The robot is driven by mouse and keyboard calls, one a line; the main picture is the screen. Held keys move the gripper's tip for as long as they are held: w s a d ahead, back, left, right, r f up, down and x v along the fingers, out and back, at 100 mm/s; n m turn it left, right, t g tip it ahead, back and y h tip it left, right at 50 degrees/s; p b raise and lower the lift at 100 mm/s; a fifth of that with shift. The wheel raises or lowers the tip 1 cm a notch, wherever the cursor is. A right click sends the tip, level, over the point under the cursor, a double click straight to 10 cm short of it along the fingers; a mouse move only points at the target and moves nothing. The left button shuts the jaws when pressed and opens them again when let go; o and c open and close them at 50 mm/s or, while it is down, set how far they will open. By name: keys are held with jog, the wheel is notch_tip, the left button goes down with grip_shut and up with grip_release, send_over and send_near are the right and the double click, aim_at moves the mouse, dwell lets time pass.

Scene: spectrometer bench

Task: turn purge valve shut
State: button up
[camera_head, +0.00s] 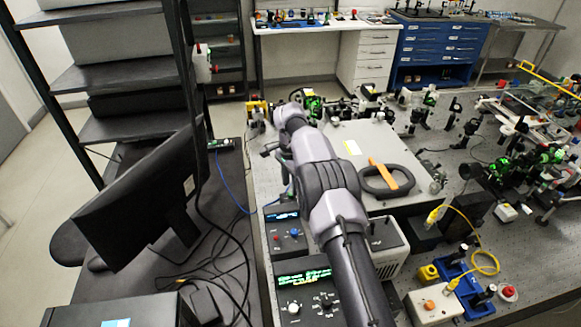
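My arm reaches up the middle of the head view, over the bench. I cannot pick out the purge valve with certainty. A yellow part (258,106) stands left of the arm's end, and a small white fitting with red (203,64) is on the rack post. My arm hides part of the bench.
A monitor (140,195) and loose cables stand on the dark desk at left. Optics crowd the bench (460,130); a yellow cable (485,240) loops at right.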

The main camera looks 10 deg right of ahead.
notch_tip(320, 180, up, 14)
jog(key=p, duration=0.4)
jog(key=shift+p, duration=0.3)
jog(key=m+b, duration=0.9)
jog(key=m, duration=0.3)
send_near(290, 193)
notch_tip(290, 193, down, 8)
jog(key=shift+s+d+f, duration=0.1)
jog(key=shift+f, duration=0.1)
grip_shut()
